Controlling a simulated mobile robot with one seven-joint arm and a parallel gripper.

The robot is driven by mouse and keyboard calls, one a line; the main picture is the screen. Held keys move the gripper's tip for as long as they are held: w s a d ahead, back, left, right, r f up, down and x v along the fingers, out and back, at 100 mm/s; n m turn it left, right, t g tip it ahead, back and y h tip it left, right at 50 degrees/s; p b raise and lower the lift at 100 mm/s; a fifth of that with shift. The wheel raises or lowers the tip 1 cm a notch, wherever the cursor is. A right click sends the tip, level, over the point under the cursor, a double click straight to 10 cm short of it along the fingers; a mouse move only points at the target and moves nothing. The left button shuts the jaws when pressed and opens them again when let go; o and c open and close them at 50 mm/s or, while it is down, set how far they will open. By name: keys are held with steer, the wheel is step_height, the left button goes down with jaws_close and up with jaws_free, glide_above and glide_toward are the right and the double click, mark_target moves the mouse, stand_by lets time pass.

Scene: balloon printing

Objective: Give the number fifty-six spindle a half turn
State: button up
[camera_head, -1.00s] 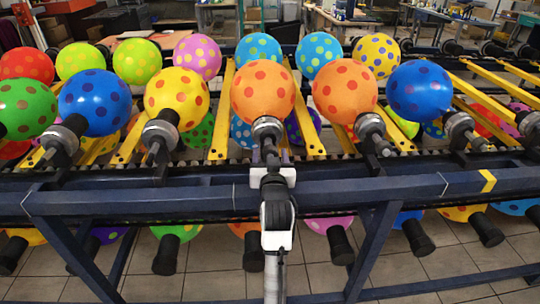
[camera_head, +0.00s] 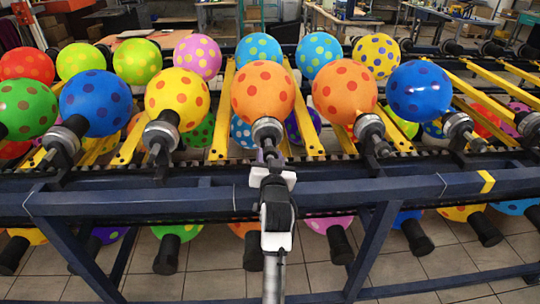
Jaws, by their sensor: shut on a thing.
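An orange balloon with red dots (camera_head: 263,92) sits on a metal-collared spindle (camera_head: 267,129) in the front row, near the middle. My gripper (camera_head: 269,153) reaches up from below, over the dark blue front rail. It is shut on the near end of this spindle, and its fingers hide most of that end. The gripper's white body looks tilted. No spindle number is legible in this view.
Neighbouring spindles carry a yellow balloon (camera_head: 177,98) on the left and another orange balloon (camera_head: 344,97) on the right. The blue front rail (camera_head: 130,201) runs across below. More balloons hang under the rack.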

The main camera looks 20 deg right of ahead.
steer(key=shift+m+p, duration=0.85)
steer(key=shift+m, duration=1.05)
steer(key=o, duration=1)
steer(key=b+v, duration=0.3)
steer(key=v, duration=1.1)
steer(key=shift+w, duration=0.1)
steer(key=shift+r, duration=0.1)
